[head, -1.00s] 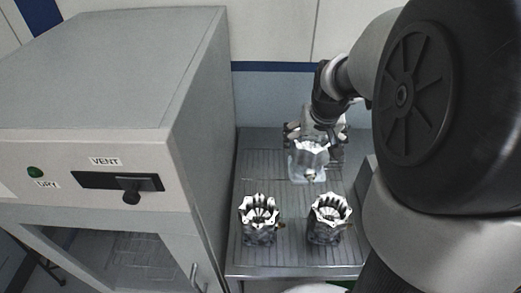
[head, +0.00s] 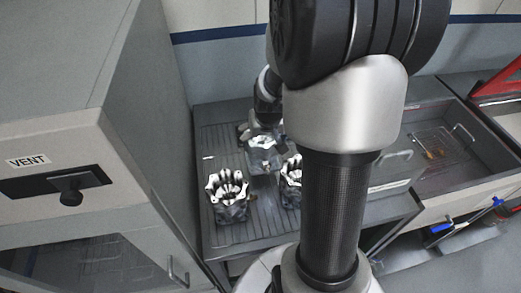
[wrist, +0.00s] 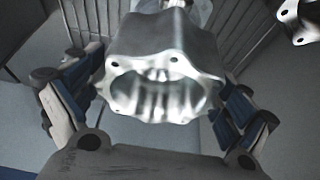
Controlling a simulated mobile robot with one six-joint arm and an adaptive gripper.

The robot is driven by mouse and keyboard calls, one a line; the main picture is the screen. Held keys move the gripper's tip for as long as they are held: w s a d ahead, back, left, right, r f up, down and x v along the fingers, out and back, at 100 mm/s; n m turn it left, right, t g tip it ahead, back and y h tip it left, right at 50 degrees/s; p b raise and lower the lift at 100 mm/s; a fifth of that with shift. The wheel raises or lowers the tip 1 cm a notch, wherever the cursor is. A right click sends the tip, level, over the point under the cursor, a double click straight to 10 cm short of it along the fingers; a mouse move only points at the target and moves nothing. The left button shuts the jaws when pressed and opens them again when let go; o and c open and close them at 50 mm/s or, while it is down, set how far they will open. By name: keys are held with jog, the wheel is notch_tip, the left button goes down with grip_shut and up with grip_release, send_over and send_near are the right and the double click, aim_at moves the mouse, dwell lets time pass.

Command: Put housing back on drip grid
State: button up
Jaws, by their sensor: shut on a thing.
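My gripper (head: 262,132) is shut on a silvery housing (head: 264,158) over the far part of the ribbed drip grid (head: 216,140). In the wrist view the held housing (wrist: 165,45) shows its scalloped open end with bolt holes, between the blue-padded fingers of my gripper (wrist: 155,100). I cannot tell whether its far end touches the grid. A second housing (head: 228,197) stands upright on the grid at the front left. A third housing (head: 291,178) stands to its right, partly hidden by my arm.
A grey cabinet (head: 60,130) marked VENT stands close on the left. On the right is a sunken basin (head: 465,170) with a wire basket (head: 432,145) in it. A red-edged thing (head: 500,85) lies at the far right. My arm hides part of the bench.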

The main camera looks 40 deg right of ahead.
jog(key=shift+w+f+b, duration=0.1)
jog(key=shift+f+b, duration=0.8)
jog(key=shift+f, duration=1.65)
jog(key=shift+f, duration=0.15)
jog(key=o, duration=1.7)
jog(key=shift+f, duration=0.1)
